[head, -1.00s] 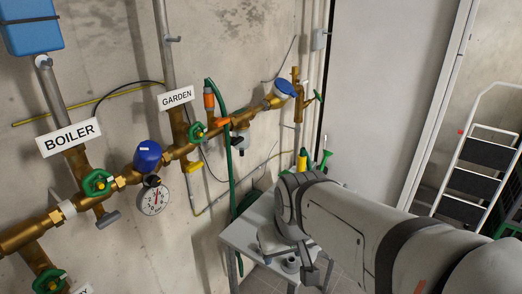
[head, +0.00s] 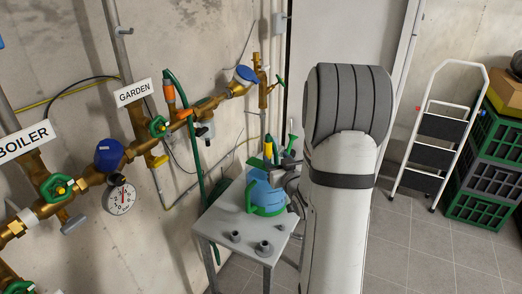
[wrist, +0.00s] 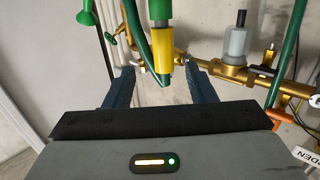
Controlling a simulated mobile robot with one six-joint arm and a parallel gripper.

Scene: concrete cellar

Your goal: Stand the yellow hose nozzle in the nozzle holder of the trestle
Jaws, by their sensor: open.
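My gripper (wrist: 160,85) is open, with one dark finger on each side of that gap; I cannot tell whether either touches the nozzle. In the head view my arm hides most of the gripper. Two grey round fittings (head: 263,248) sit at the trestle's front; I cannot tell which is the nozzle holder.
The blue watering can (head: 257,187) stands close to my gripper. Brass pipes with valves and a gauge (head: 121,200) run along the left wall. A white step ladder (head: 440,135) and stacked green crates (head: 485,170) stand at right. The floor before them is clear.

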